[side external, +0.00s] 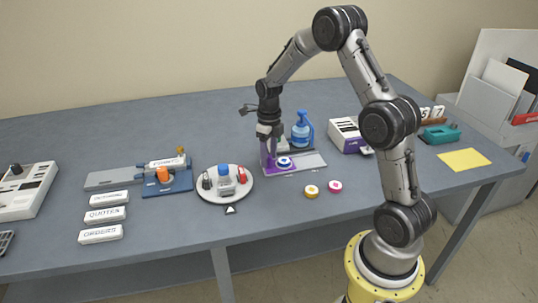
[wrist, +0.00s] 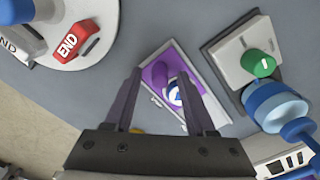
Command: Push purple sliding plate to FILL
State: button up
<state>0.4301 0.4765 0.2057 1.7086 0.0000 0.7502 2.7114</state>
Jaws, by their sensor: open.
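My gripper (side external: 268,160) points down at the left part of this base. No FILL marking is readable.
A blue jug (side external: 302,133) stands just behind the base, near a panel with a green knob (wrist: 258,64). A round white board (side external: 236,190) with an END block (wrist: 75,40) is to the left. Orange (side external: 312,191) and pink (side external: 335,187) rings lie in front. A purple-white box (side external: 347,134) is to the right.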

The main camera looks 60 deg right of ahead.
jog(key=shift+c, duration=0.3)
grip_shut()
dwell(1.1)
